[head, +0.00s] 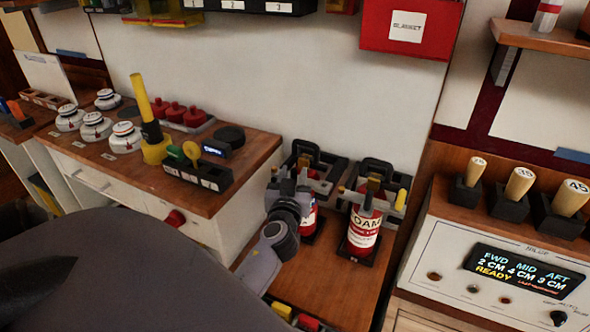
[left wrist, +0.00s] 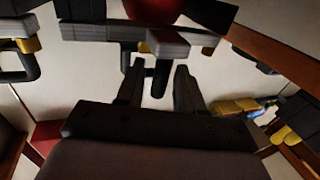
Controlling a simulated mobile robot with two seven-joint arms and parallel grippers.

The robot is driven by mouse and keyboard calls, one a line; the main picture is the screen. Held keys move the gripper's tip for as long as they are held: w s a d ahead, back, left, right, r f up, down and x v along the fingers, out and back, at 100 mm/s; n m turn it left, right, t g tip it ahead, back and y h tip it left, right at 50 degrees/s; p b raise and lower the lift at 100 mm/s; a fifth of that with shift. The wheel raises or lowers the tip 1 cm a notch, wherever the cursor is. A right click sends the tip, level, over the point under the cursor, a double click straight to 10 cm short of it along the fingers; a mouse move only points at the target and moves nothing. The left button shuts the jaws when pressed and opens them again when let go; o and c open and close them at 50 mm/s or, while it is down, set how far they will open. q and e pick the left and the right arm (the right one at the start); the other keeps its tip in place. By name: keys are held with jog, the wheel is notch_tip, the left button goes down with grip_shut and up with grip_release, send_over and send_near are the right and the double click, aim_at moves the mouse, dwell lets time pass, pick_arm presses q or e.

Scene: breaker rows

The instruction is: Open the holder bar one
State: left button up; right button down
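The left holder (head: 325,167) is a black frame on the wall side, around a red extinguisher (head: 309,222) that is partly hidden behind my left gripper (head: 284,188). A grey bar (left wrist: 90,33) crosses in front of a red body (left wrist: 153,10) at the top of the left wrist view. The right gripper is not in view.
A second holder to the right has a red FOAM extinguisher (head: 363,230) behind its grey bar. A wooden bench (head: 240,150) with jars and a yellow-handled tool stands left. A console with a lit display (head: 522,272) stands right.

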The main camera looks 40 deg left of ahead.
pick_arm(q)
jog(key=shift+w, duration=0.15)
grip_shut()
